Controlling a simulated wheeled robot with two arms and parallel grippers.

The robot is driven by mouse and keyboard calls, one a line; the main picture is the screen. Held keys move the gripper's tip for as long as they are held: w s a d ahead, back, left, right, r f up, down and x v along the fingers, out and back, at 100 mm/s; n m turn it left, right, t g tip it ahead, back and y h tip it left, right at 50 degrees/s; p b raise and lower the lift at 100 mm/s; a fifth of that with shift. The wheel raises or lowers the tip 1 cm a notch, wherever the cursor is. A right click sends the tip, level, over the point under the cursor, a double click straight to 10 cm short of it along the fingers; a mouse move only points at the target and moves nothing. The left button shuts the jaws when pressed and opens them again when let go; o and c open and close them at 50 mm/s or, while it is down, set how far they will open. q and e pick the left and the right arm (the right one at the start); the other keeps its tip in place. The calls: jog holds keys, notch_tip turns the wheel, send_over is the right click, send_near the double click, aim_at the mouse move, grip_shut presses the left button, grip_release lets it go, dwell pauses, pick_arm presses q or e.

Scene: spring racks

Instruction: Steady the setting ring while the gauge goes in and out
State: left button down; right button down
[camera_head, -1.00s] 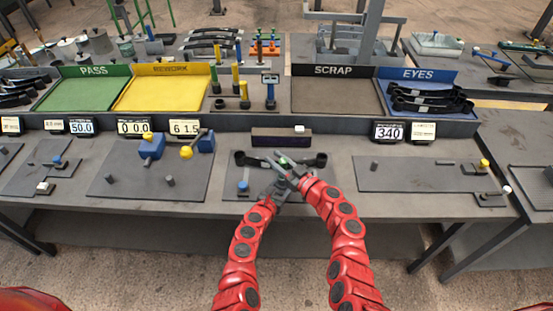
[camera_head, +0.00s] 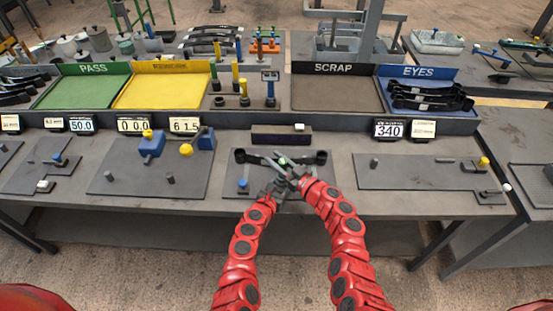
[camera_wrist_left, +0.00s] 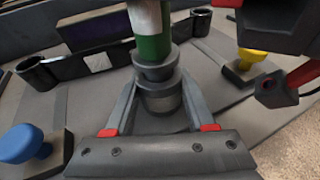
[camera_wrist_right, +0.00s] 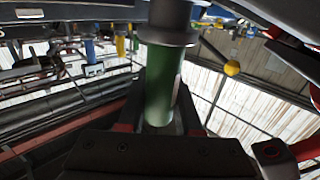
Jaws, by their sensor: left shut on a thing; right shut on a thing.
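My left gripper (camera_wrist_left: 158,118) is shut on the grey setting ring (camera_wrist_left: 162,98), one finger on each side, low over the middle mat. The gauge's green handle (camera_wrist_left: 152,45) stands above the ring, with a dark grey collar (camera_wrist_left: 155,68) between them. The gauge looks lined up with the ring; how deep its lower end sits in it is hidden. My right gripper (camera_wrist_right: 160,112) is shut on the green handle, which also shows in the right wrist view (camera_wrist_right: 163,85). In the head view both grippers meet at the mat, left (camera_head: 277,190) and right (camera_head: 288,172), and cover the ring.
A black two-eyed link (camera_head: 306,157) lies just behind the grippers. A blue knob (camera_head: 243,185) stands left of them on the mat, and a dark display box (camera_head: 280,139) behind. The right-hand mat (camera_head: 420,172) is mostly clear. PASS, REWORK, SCRAP and EYES trays line the back.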

jog(key=shift+f, duration=0.8)
dwell(1.0)
notch_tip(320, 180, up, 6)
jog(key=shift+r, duration=0.15)
dwell(1.2)
dwell(0.5)
pick_arm(q)
jog(key=shift+c, duration=0.8)
grip_release()
jog(key=v, duration=1.2)
